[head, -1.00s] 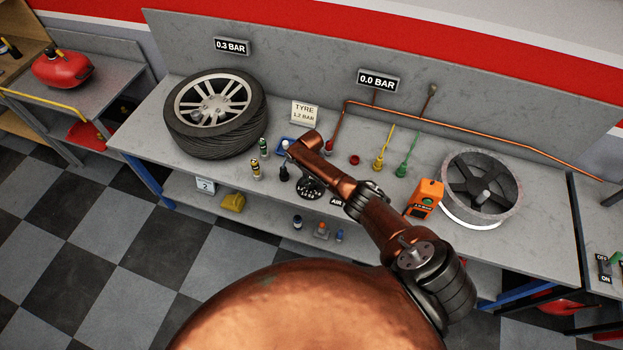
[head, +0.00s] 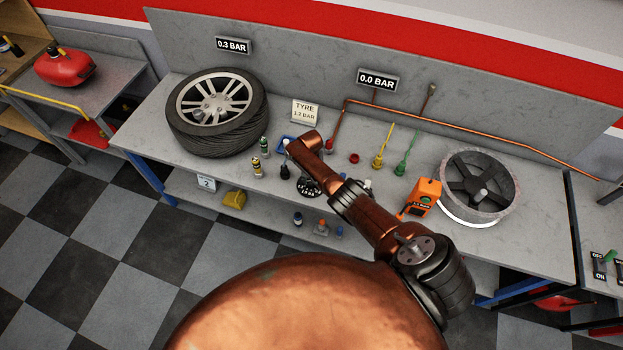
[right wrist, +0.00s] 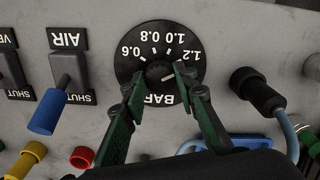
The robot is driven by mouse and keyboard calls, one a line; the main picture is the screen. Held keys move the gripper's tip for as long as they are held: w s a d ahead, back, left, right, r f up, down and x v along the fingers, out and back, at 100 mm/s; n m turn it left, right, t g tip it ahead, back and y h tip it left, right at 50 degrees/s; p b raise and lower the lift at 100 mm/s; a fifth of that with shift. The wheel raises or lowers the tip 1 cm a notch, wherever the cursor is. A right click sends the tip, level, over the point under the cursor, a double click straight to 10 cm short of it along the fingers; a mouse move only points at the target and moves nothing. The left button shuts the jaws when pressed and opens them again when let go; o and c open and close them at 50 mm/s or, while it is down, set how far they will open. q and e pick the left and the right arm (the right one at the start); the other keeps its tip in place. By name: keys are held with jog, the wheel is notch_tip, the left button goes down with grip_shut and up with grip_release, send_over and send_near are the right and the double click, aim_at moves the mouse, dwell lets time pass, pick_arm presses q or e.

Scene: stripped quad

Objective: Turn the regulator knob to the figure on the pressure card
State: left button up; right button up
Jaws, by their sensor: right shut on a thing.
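The pressure card (head: 305,112) stands at the back of the bench and reads TYRE 1.2 BAR. The regulator dial (head: 309,187) is at the bench's front edge, partly hidden by my right arm. In the right wrist view the black dial (right wrist: 148,55) carries white figures from 0.6 to 1.2 and the word BAR. My right gripper (right wrist: 160,78) has its green fingers on either side of the regulator knob (right wrist: 158,73) and is shut on it. A white mark shows on the knob; I cannot tell its exact reading. My left gripper is out of view.
Wall displays read 0.3 BAR (head: 233,46) and 0.0 BAR (head: 377,80). A tyre (head: 215,112) lies left of the card, a bare wheel rim (head: 480,188) at right. An AIR switch (right wrist: 67,75) and a hose plug (right wrist: 258,92) flank the dial closely.

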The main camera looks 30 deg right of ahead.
jog(key=shift+w+r, duration=0.2)
jog(key=shift+w, duration=0.05)
jog(key=o, duration=1.1)
jog(key=shift+s+f, duration=0.1)
jog(key=shift+f, duration=0.05)
jog(key=shift+o, duration=0.2)
notch_tip(320, 180, up, 12)
jog(key=shift+s, duration=0.1)
